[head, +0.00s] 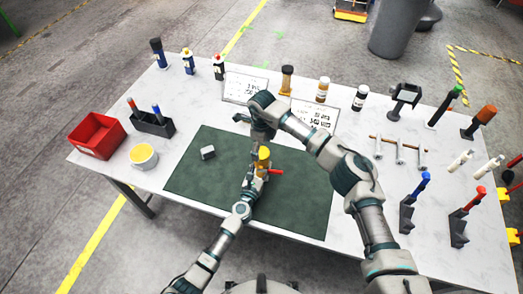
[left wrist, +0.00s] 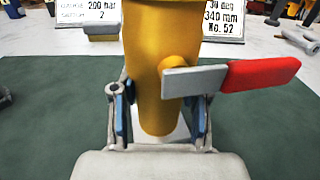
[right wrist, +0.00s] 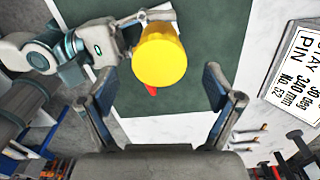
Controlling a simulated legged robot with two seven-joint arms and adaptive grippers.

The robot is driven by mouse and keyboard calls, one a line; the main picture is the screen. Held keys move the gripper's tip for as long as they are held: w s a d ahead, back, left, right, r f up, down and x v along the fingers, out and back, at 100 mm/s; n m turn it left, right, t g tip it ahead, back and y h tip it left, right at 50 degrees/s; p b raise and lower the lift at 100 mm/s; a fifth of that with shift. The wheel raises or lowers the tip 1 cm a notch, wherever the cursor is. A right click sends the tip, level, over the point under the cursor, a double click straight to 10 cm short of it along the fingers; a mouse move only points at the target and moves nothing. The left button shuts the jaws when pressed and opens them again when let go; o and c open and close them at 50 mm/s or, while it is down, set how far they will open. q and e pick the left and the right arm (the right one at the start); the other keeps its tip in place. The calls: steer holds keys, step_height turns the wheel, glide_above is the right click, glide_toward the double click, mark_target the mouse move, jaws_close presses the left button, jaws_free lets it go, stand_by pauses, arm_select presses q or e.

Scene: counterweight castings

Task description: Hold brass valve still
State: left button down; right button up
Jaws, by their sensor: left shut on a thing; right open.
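The brass valve (head: 264,157) is a yellow upright cylinder with a red-ended lever, over the green mat. In the left wrist view its body (left wrist: 155,70) stands between my left fingers, with the lever (left wrist: 262,73) pointing right. My left gripper (head: 252,178) is shut on the valve's body from the near side. My right gripper (head: 263,142) is just above the valve. In the right wrist view the valve's round yellow top (right wrist: 160,55) shows between and beyond my open right fingers (right wrist: 160,82); the red lever is mostly hidden beneath it.
A small grey block (head: 208,152) lies on the green mat (head: 200,185). A red bin (head: 88,142), a yellow-filled bowl (head: 143,157) and a black tool holder (head: 152,124) stand at left. Printed cards (head: 243,87) and bottles line the back. Tools on stands (head: 408,212) crowd the right.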

arm_select(q)
steer(key=shift+f, duration=0.1)
arm_select(e)
step_height(320, 180, up, 10)
steer(key=shift+w+f, duration=0.15)
arm_select(q)
steer(key=c, duration=0.5)
jaws_free()
arm_select(e)
steer(key=shift+w, duration=0.1)
arm_select(q)
steer(key=shift+s, duration=0.1)
steer(key=v, duration=1.1)
steer(key=shift+s+a, duration=0.2)
steer(key=shift+s, duration=0.15)
arm_select(e)
steer(key=shift+f, duration=0.1)
